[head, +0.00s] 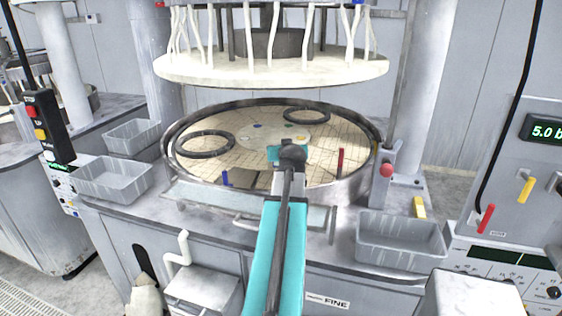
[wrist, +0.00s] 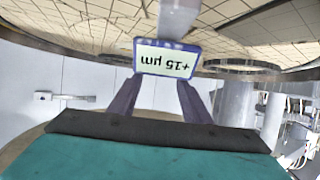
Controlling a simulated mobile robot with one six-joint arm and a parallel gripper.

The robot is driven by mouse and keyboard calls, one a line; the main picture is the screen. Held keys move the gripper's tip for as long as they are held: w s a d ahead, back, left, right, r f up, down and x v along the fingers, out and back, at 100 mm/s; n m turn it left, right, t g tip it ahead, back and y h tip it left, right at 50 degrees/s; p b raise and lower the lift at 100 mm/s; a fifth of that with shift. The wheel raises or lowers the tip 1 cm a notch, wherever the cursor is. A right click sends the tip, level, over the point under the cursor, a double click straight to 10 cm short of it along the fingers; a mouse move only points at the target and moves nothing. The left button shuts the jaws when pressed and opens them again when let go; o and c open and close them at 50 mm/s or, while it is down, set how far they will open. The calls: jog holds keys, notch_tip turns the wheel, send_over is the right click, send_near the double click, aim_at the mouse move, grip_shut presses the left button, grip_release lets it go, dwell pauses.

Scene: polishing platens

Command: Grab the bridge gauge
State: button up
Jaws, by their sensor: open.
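The bridge gauge shows in the wrist view as a blue-framed display (wrist: 166,58) reading "+15 µm" upside down, with a grey bar (wrist: 179,22) joined to it. My gripper (wrist: 159,82) is open, its two dark fingers apart and their tips at the display's near edge. I cannot tell whether the display is between the fingers or just beyond them. In the head view my gripper (head: 287,153) is over the round platen (head: 260,160), and the arm hides the gauge or most of it.
Two dark rings (head: 205,144) (head: 307,116) lie on the platen. A red upright piece (head: 340,160) stands right of my gripper. A pale upper plate (head: 270,68) hangs above the platen. Grey bins (head: 112,180) (head: 400,240) sit at both sides of the machine.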

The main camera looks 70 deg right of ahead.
jog(key=shift+p+x, duration=0.9)
jog(key=shift+x, duration=0.3)
jog(key=shift+p+x, duration=0.6)
jog(key=shift+x, duration=0.8)
jog(key=shift+r, duration=0.1)
grip_shut()
